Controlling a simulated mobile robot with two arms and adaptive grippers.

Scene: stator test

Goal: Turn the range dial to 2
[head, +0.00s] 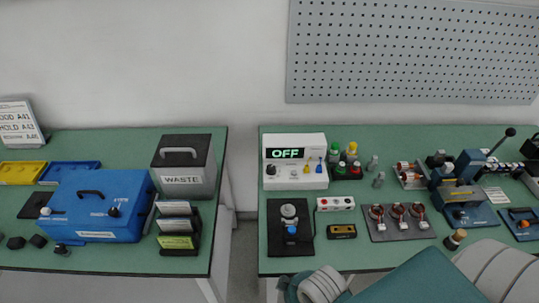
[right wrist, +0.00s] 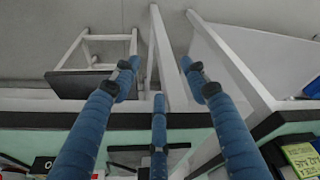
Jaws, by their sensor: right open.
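A white tester (head: 296,176) with a display reading OFF (head: 287,153) stands at the back left of the right table. The dial's marks are too small to read. My right gripper (right wrist: 158,78) is open and empty in the right wrist view, its blue fingers spread near the table edge, with floor and table legs beyond. It is away from the tester. My left gripper is not in view.
A black fixture (head: 290,228), a red-button box (head: 335,203) and a tray with several stators (head: 399,222) are in front of the tester. Green and yellow capped bottles (head: 347,160) stand right of it. A gap separates the left table with its blue case (head: 97,205).

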